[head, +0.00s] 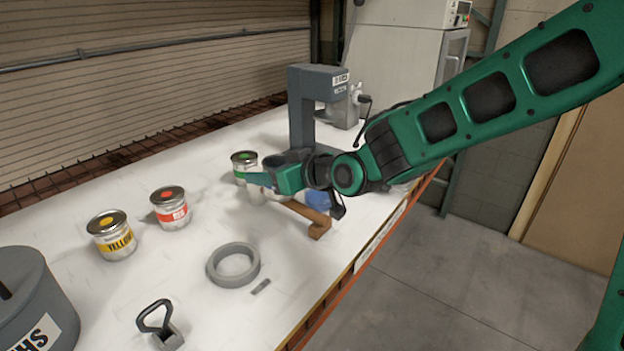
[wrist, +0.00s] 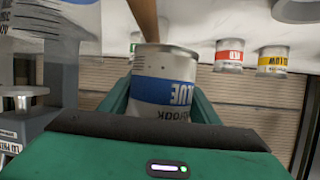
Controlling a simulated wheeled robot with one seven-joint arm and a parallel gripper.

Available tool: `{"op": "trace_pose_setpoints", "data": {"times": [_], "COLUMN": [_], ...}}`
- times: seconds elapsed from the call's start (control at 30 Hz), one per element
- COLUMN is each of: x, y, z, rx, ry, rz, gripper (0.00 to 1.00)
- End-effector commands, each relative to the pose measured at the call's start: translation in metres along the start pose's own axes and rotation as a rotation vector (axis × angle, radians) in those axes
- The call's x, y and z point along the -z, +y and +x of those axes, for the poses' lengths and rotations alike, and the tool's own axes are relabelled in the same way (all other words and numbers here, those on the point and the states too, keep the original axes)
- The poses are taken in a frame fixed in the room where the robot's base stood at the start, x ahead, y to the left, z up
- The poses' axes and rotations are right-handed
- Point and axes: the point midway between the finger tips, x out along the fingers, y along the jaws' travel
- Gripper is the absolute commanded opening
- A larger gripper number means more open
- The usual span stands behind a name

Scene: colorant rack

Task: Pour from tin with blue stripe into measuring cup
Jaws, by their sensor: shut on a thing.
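The tin with the blue stripe (wrist: 166,88) is between the green fingers of my gripper (wrist: 163,104) in the wrist view, which shows the bench upside down. My gripper (head: 268,180) is shut on it above the bench. The tin looks about upright, and my gripper hides most of it in the head view. A clear body with fine graduation marks, apparently the measuring cup (wrist: 42,20), is at the wrist view's top left. A blue patch (head: 318,202) shows there in the head view, partly hidden by my arm; I cannot tell whether it is contents. No stream shows.
A brown angled bar (head: 312,222) is beside the cup. The green tin (head: 243,160), red tin (head: 171,212) and yellow tin (head: 112,240) stand left. A grey machine (head: 302,110) stands behind. A grey ring (head: 212,268) lies in front, with mostly clear bench around.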

Motion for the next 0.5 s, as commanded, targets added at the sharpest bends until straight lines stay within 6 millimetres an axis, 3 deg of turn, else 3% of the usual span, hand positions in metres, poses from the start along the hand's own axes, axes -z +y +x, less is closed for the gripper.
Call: {"op": "trace_pose_setpoints", "data": {"times": [0.23,0.5], "x": [0.002,0.025], "y": [-0.003,-0.004], "z": [0.000,-0.009], "rx": [-0.020,-0.022], "ry": [-0.005,-0.004], "rz": [-0.047,-0.051], "gripper": [0.27,0.27]}}
